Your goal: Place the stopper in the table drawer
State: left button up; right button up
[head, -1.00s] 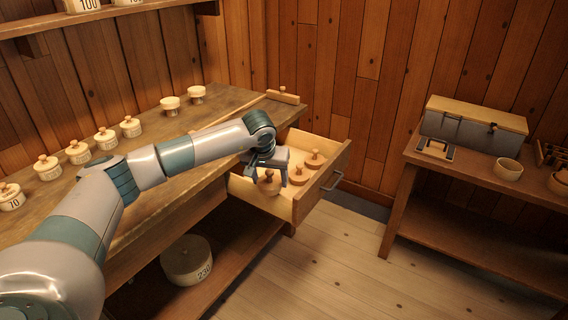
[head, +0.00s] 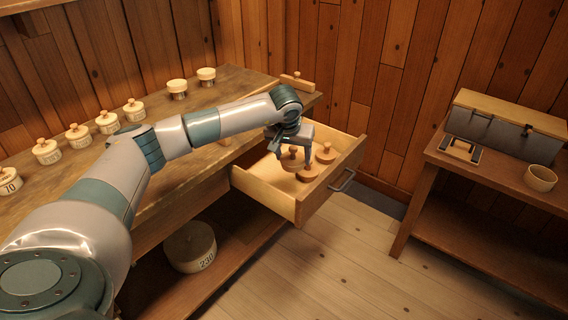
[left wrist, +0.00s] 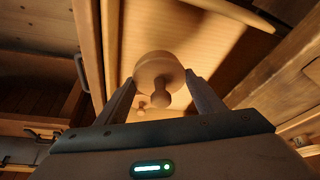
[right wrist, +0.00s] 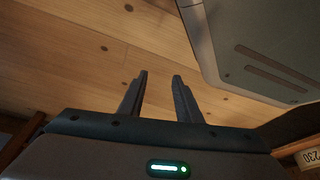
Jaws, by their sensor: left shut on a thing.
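My left gripper (head: 293,155) is shut on a light wooden stopper (head: 291,163), a round disc with a turned knob. The same stopper shows between the two fingers in the left wrist view (left wrist: 158,72). The gripper is over the open table drawer (head: 262,190); I cannot tell whether the stopper touches the drawer floor. Two similar stoppers are in the drawer, one nearer the front (head: 308,174) and one to the right (head: 326,154). My right gripper (right wrist: 159,78) is open and empty above the floorboards in the right wrist view; it is not visible in the head view.
Several lidded pots (head: 79,135) line the workbench (head: 190,119) at left. Two small cups (head: 206,77) stand at its back. A large pot marked 230 (head: 190,245) is on the shelf below. A side table (head: 445,160) at right carries a chest (head: 500,128) and a bowl (head: 540,178).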

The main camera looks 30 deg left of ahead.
pick_arm(q)
notch_tip(320, 180, down, 6)
jog(key=shift+f+p, duration=0.1)
jog(key=shift+p, duration=0.45)
pick_arm(e)
jog(key=shift+w+a+r+t, duration=0.15)
jog(key=shift+w+a+t, duration=0.15)
jog(key=shift+a, duration=0.25)
